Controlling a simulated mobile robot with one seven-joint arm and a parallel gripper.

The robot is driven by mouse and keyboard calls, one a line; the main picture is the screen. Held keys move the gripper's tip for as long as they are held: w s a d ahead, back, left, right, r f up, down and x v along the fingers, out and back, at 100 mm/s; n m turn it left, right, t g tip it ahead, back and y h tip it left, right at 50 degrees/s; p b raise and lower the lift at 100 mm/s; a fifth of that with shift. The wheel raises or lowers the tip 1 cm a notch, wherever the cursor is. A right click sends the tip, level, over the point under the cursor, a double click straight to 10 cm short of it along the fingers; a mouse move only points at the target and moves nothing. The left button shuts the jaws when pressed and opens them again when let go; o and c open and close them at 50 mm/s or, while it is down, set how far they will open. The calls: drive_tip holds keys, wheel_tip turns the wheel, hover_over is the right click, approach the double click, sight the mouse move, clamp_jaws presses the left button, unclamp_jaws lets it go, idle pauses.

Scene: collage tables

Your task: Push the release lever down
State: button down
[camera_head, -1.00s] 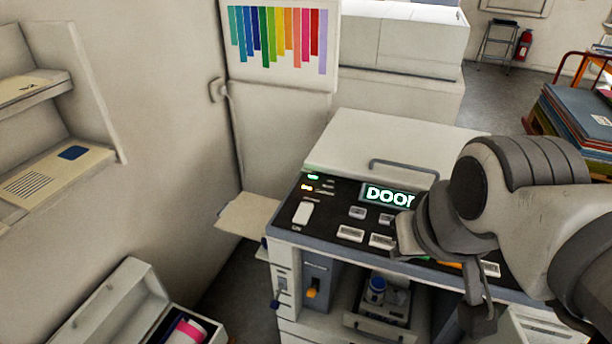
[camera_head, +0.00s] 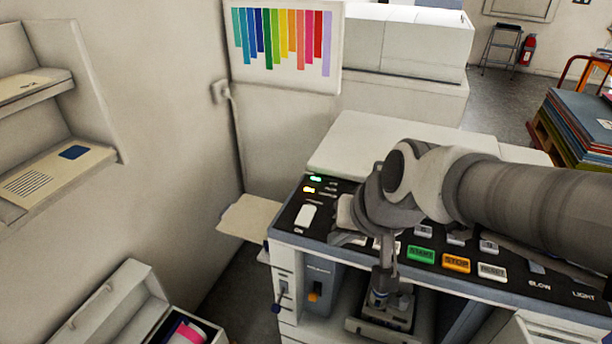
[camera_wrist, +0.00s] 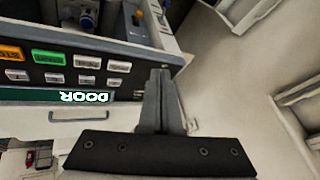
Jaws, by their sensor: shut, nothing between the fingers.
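The machine's front (camera_head: 340,232) has an open bay below its control panel. Two small levers show there: one with an orange knob (camera_head: 314,297) in a grey-blue plate, and one with a dark blue knob (camera_head: 276,308) on the left side. I cannot tell which is the release lever. The orange knob also shows at the top of the wrist view (camera_wrist: 136,18).
The control panel has START (camera_head: 421,253) and STOP (camera_head: 456,263) buttons near my wrist. A side tray (camera_head: 248,215) sticks out at the machine's left. An open box (camera_head: 120,305) with a pink roll stands at the lower left. Floor shows between box and machine.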

drive_tip(key=w+a+f+m+b, duration=0.1)
drive_tip(key=w+a+f, duration=0.25)
drive_tip(key=f, duration=0.35)
drive_tip(key=w+a+f+m+b, duration=0.1)
drive_tip(key=w+a+f, duration=0.2)
drive_tip(key=a+f, duration=0.3)
drive_tip(key=w+d+f+t+h+b, duration=0.1)
drive_tip(key=d+f+t+h, duration=0.1)
drive_tip(key=f, duration=0.6)
drive_tip(key=w+d+f+m+t+h+b, duration=0.1)
drive_tip(key=f+t+h, duration=0.1)
drive_tip(key=f+h, duration=0.2)
drive_tip(key=shift+w+d+f+m+h, duration=0.3)
drive_tip(key=shift+d+f+h, duration=0.1)
drive_tip(key=shift+f, duration=1.5)
drive_tip(key=shift+f, duration=0.1)
